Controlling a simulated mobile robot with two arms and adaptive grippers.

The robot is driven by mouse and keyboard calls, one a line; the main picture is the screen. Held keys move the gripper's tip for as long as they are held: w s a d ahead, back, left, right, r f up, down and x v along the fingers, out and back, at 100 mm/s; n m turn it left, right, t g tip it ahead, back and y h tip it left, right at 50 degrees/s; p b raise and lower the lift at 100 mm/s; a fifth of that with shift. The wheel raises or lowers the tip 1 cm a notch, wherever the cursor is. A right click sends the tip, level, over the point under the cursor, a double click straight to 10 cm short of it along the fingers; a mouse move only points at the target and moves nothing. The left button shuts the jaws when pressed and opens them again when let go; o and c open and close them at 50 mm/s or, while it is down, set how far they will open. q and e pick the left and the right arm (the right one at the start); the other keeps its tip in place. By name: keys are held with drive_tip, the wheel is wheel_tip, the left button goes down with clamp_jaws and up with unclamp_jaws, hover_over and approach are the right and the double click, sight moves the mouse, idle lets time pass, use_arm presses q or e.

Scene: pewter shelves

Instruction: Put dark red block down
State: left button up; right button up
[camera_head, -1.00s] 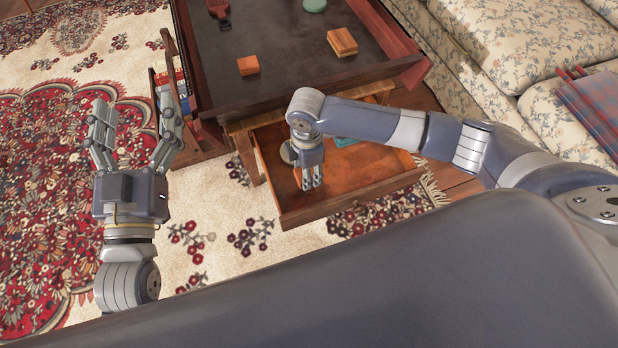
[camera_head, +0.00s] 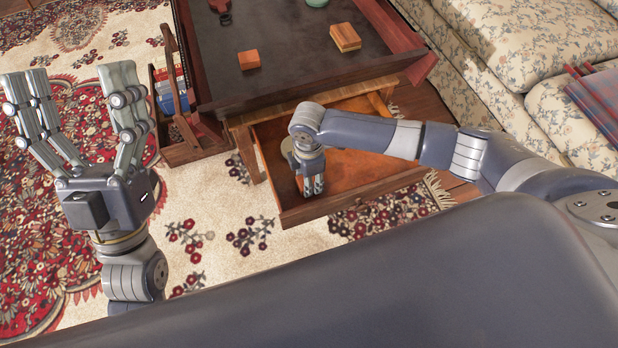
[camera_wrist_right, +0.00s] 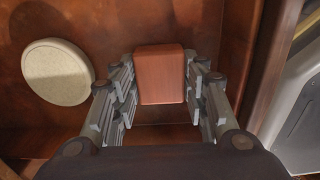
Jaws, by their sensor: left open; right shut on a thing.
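The dark red block (camera_wrist_right: 161,74) is between the fingers of my right gripper (camera_wrist_right: 160,98) in the right wrist view, low in the open drawer (camera_head: 375,172). The gripper is shut on it. Whether its underside touches the drawer floor I cannot tell. In the head view my right gripper (camera_head: 312,188) points down into the drawer near its front left part, and the block is hidden there. My left gripper (camera_head: 75,88) is open and empty, raised over the rug at the left, well apart from the drawer.
A round beige disc (camera_wrist_right: 57,72) lies in the drawer, left of the block in the wrist view. The drawer walls are close around the right gripper. On the table top (camera_head: 290,70) are an orange block (camera_head: 249,60) and a stacked wooden piece (camera_head: 345,37). A sofa (camera_head: 500,60) stands right.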

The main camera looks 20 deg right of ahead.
drive_tip(key=shift+f, duration=0.15)
drive_tip(key=o, duration=1)
